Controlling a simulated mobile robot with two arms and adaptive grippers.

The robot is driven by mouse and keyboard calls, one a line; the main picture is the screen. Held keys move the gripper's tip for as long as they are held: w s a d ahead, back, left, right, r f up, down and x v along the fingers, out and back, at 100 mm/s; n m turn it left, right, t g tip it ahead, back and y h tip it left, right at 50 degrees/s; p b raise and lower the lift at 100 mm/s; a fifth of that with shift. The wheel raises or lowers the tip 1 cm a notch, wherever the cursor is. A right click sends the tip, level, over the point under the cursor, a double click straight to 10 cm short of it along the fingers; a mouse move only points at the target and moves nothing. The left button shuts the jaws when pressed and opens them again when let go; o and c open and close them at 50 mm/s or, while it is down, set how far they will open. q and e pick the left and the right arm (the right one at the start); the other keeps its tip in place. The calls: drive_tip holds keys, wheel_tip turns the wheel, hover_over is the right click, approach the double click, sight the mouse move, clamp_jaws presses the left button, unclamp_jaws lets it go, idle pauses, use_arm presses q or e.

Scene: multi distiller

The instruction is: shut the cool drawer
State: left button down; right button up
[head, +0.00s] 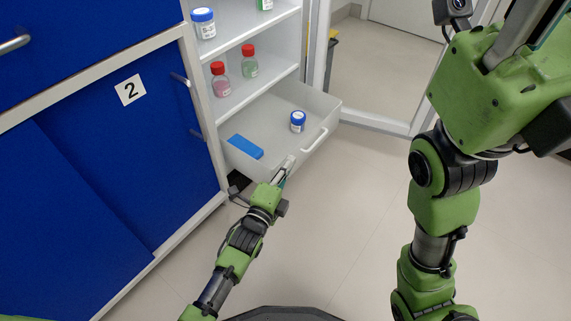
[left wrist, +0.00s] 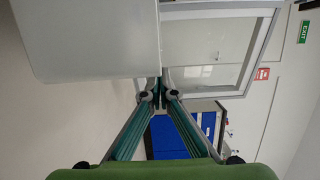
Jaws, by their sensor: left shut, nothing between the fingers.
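The cool drawer (head: 275,113) is the pulled-out white drawer at the bottom of the white cabinet in the head view. It has a light handle (head: 314,140) on its front. Inside lie a blue flat block (head: 245,147) and a blue-capped jar (head: 298,121). My left gripper (head: 287,170) is shut and empty, near the left part of the drawer front; I cannot tell whether it touches. In the left wrist view the shut fingertips (left wrist: 161,92) sit beside a large pale panel (left wrist: 92,40), seemingly the drawer front. My right gripper is out of view; only my right arm shows.
A blue cabinet (head: 110,150) marked 2 stands at the left. An open glazed door frame (head: 376,121) is behind. The floor (head: 345,220) in front is clear.

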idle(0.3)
use_arm(q)
drive_tip(key=w+a, duration=0.5)
drive_tip(key=a, duration=0.2)
drive_tip(key=shift+w+a, duration=0.2)
drive_tip(key=shift+d, duration=0.1)
